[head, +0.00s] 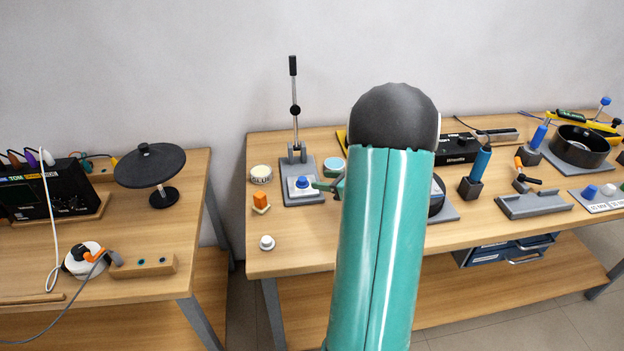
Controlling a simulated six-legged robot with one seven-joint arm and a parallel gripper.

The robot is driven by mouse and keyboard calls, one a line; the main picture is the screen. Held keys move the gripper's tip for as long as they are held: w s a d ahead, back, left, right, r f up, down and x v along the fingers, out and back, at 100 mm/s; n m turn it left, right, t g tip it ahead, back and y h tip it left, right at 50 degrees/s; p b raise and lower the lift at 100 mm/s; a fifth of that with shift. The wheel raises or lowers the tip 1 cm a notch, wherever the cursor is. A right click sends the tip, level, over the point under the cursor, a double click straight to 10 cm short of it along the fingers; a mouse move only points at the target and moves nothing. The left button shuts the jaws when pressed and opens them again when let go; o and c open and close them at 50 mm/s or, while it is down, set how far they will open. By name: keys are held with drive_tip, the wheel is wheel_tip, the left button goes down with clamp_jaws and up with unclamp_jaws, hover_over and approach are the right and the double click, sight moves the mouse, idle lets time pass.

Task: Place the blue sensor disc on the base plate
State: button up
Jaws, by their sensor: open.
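A small blue round piece (303,182), which looks like the blue sensor disc, sits on a white square on the grey base plate (300,199) of an upright lever stand. My gripper (322,188) shows as small dark green parts just right of the blue piece, at the plate's right side. It is open, with nothing seen between its fingers. My teal arm hides most of the gripper and the bench behind it. I cannot tell whether the fingers touch the blue piece.
The stand's tall lever (294,100) rises behind the blue piece. A teal-topped round item (333,165) is behind. The bench's front left is mostly clear.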

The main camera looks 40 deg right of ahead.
drive_tip(key=s+a+r+n+g+y, duration=0.1)
drive_tip(key=a+r+n+g, duration=0.2)
drive_tip(key=a, duration=0.5)
drive_tip(key=a+r+n+g+y, duration=0.1)
drive_tip(key=a+r+n+y, duration=0.1)
drive_tip(key=a+r+n, duration=0.35)
drive_tip(key=s+a+r+n+g+y, duration=0.1)
drive_tip(key=a+r+n+g, duration=0.1)
drive_tip(key=a+n, duration=0.5)
drive_tip(key=s+a+r+n+g+h, duration=0.1)
drive_tip(key=s+a+r+n+h, duration=0.2)
drive_tip(key=s+a+n, duration=0.4)
drive_tip(key=s+a+r+n+h, duration=0.3)
drive_tip(key=s+a+n, duration=0.4)
drive_tip(key=a+n, duration=0.3)
drive_tip(key=shift+a+n+g+h, duration=0.3)
drive_tip(key=shift+a+n+g, duration=0.1)
drive_tip(key=shift+n, duration=0.25)
drive_tip(key=shift+s+r, duration=0.1)
